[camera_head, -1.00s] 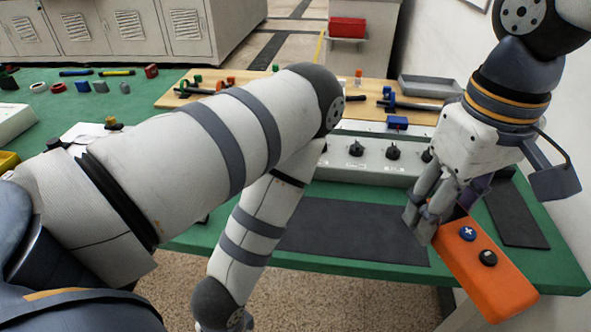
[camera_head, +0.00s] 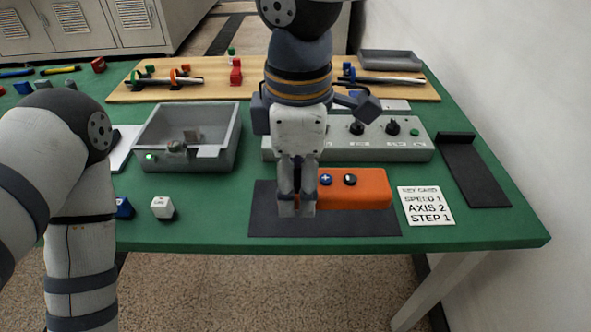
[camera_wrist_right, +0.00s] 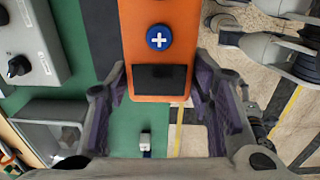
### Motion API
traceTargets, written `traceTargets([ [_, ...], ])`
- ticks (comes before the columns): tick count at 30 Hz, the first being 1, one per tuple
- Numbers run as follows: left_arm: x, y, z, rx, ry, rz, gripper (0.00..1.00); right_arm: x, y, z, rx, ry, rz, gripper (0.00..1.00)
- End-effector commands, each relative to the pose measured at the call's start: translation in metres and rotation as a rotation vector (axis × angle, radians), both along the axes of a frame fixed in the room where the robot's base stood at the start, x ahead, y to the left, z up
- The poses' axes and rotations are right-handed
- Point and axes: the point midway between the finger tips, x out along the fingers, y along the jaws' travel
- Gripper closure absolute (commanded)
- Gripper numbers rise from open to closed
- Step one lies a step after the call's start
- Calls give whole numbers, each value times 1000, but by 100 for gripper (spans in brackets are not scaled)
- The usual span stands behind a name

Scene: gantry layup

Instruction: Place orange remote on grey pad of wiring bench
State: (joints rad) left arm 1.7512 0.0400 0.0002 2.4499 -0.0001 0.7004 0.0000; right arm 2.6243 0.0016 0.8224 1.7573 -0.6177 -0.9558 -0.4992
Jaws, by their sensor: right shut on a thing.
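The orange remote (camera_head: 365,187), with a blue plus button and a black button, lies crosswise over the dark grey pad (camera_head: 345,226) at the bench's front. My right gripper (camera_head: 297,205) is shut on the remote's left end, fingers pointing down. In the right wrist view the remote (camera_wrist_right: 159,14) runs between the fingers (camera_wrist_right: 161,78), with its dark end patch near the fingertips. I cannot tell whether the remote touches the pad or hovers just above it. The gripper hides the remote's left end in the head view. My left arm shows at left; its gripper is out of view.
Behind the pad stands a grey control panel (camera_head: 400,145) with black knobs. A printed card (camera_head: 426,206) lies to the right, near a black tray (camera_head: 478,175). A grey open box (camera_head: 222,158) and a white key block (camera_head: 162,207) stand left. Green bench top is clear at front right.

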Motion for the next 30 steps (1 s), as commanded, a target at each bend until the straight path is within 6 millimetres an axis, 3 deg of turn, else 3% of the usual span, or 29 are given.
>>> traceTargets([
  [1,-12,0,-11,0,45,0,29,16,1,-22,1,28,-2,89],
  [4,-19,0,-17,0,70,0,29,34,1,-47,-1,29,0,89],
  [13,-26,0,-25,0,96,0,29,63,2,-75,-1,17,-1,89],
  [17,-28,0,-26,0,100,0,29,62,1,-99,-3,15,1,89],
  [29,-27,0,-25,0,98,-1,29,63,2,-105,-2,9,0,89],
  [30,-27,0,-25,0,98,-1,29,62,1,-106,-2,10,0,48],
])
